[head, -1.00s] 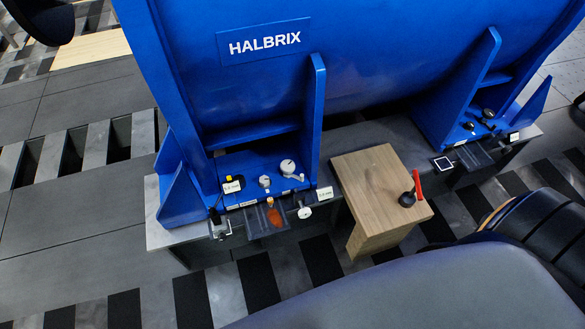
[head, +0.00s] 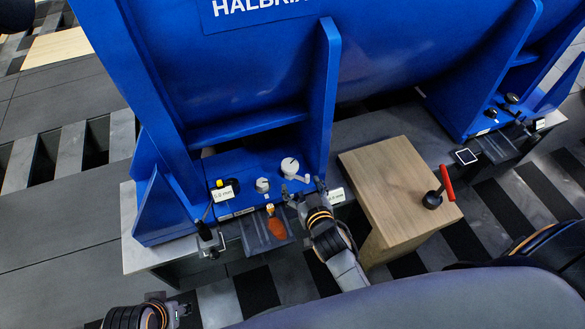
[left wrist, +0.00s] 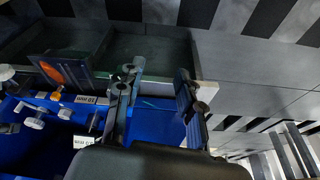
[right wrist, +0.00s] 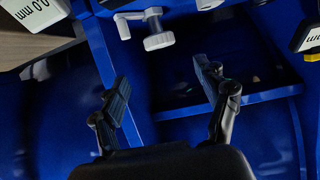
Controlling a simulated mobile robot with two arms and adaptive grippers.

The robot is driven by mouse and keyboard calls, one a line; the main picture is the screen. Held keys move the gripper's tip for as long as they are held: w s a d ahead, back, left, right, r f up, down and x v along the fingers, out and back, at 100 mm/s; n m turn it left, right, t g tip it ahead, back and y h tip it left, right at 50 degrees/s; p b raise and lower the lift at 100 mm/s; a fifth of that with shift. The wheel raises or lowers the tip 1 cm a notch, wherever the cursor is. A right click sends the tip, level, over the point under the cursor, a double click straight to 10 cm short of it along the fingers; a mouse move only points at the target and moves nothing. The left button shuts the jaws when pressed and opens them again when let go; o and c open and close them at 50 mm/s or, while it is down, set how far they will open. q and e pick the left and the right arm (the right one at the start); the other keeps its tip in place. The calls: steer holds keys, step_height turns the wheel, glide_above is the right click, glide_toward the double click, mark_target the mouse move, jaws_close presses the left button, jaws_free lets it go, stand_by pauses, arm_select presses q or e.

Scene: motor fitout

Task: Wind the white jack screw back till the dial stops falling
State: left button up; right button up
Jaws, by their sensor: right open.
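The white jack screw (right wrist: 158,40) has a ribbed round knob on a stem in a pale bracket. In the right wrist view it stands ahead of my right gripper (right wrist: 165,85), whose fingers are spread with clear space between them. My left gripper (left wrist: 157,80) is open and empty, low at the left in the head view (head: 180,309).
A blue HALBRIX motor (head: 240,70) towers over the bench. A wooden block (head: 385,175) with a red-handled tool (head: 446,184) stands to the right.

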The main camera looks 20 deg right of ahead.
mark_target(291, 167)
steer(key=b+x, duration=0.1)
steer(key=x, duration=0.4)
steer(key=shift+w+f, duration=0.15)
steer(key=shift+f, duration=0.05)
steer(key=b+x, duration=0.1)
steer(key=x, duration=0.3)
steer(key=shift+b, duration=0.3)
steer(key=shift+w+f, duration=0.2)
steer(key=shift+w, duration=0.35)
arm_select(q)
steer(key=v, duration=0.4)
steer(key=shift+s+a+r, duration=0.1)
steer(key=shift+s+r, duration=0.05)
steer(key=shift+r, duration=0.1)
